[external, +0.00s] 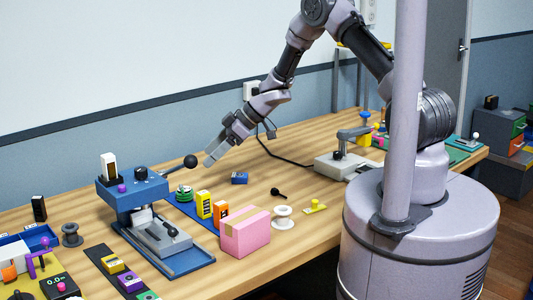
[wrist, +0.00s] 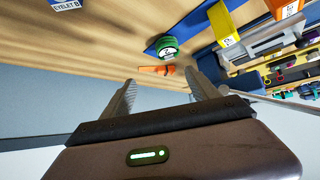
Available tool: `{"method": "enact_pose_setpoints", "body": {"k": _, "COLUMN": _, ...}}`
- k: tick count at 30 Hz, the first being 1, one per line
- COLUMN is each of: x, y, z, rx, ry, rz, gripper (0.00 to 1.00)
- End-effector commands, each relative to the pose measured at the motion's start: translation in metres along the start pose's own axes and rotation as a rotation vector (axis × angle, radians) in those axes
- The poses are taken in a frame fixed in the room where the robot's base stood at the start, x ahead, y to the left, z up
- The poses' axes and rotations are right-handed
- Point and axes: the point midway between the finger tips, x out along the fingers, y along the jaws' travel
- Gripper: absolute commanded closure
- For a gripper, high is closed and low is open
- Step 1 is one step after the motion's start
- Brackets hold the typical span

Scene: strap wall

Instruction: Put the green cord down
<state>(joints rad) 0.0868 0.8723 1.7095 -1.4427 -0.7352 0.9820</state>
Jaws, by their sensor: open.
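The green cord (external: 184,193) is a small wound coil with pale and dark bands. It sits on a blue strip on the table, beside the blue press. It also shows in the wrist view (wrist: 167,47), top centre, apart from my fingers. My gripper (external: 210,157) is above the table, up and to the right of the cord. In the wrist view its two fingers (wrist: 160,84) are spread, with nothing held between them.
A yellow block (external: 204,204) and an orange block (external: 221,214) stand near the cord. A pink box (external: 245,232) is in front. The blue press (external: 132,188), with a black-knobbed lever, stands left. A small blue block (external: 239,178) lies to the right, with bare table around it.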

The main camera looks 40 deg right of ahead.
Motion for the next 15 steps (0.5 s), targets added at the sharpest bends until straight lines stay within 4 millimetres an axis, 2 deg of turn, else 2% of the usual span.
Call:
{"method": "enact_pose_setpoints", "body": {"k": 2, "x": -0.040, "y": 0.029, "z": -0.037, "rx": 0.034, "ry": 0.018, "rz": 0.157, "gripper": 0.31}}
{"method": "enact_pose_setpoints", "body": {"k": 3, "x": -0.074, "y": 0.046, "z": -0.058, "rx": 0.073, "ry": 0.025, "rz": 0.272, "gripper": 0.31}}
{"method": "enact_pose_setpoints", "body": {"k": 5, "x": -0.140, "y": 0.063, "z": -0.083, "rx": 0.166, "ry": 0.025, "rz": 0.459, "gripper": 0.31}}
{"method": "enact_pose_setpoints", "body": {"k": 6, "x": -0.186, "y": 0.065, "z": -0.091, "rx": 0.247, "ry": 0.018, "rz": 0.570, "gripper": 0.31}}
{"method": "enact_pose_setpoints", "body": {"k": 7, "x": -0.221, "y": 0.060, "z": -0.092, "rx": 0.315, "ry": 0.010, "rz": 0.641, "gripper": 0.31}}
{"method": "enact_pose_setpoints", "body": {"k": 8, "x": -0.254, "y": 0.049, "z": -0.090, "rx": 0.392, "ry": 0.000, "rz": 0.701, "gripper": 0.31}}
{"method": "enact_pose_setpoints", "body": {"k": 9, "x": -0.294, "y": 0.027, "z": -0.082, "rx": 0.504, "ry": -0.018, "rz": 0.759, "gripper": 0.31}}
{"method": "enact_pose_setpoints", "body": {"k": 11, "x": -0.340, "y": -0.021, "z": -0.061, "rx": 0.684, "ry": -0.048, "rz": 0.791, "gripper": 0.31}}
{"method": "enact_pose_setpoints", "body": {"k": 12, "x": -0.359, "y": -0.060, "z": -0.046, "rx": 0.797, "ry": -0.067, "rz": 0.775, "gripper": 0.31}}
{"method": "enact_pose_setpoints", "body": {"k": 13, "x": -0.369, "y": -0.089, "z": -0.036, "rx": 0.875, "ry": -0.078, "rz": 0.747, "gripper": 0.31}}
{"method": "enact_pose_setpoints", "body": {"k": 15, "x": -0.377, "y": -0.154, "z": -0.018, "rx": 1.020, "ry": -0.099, "rz": 0.652, "gripper": 0.31}}
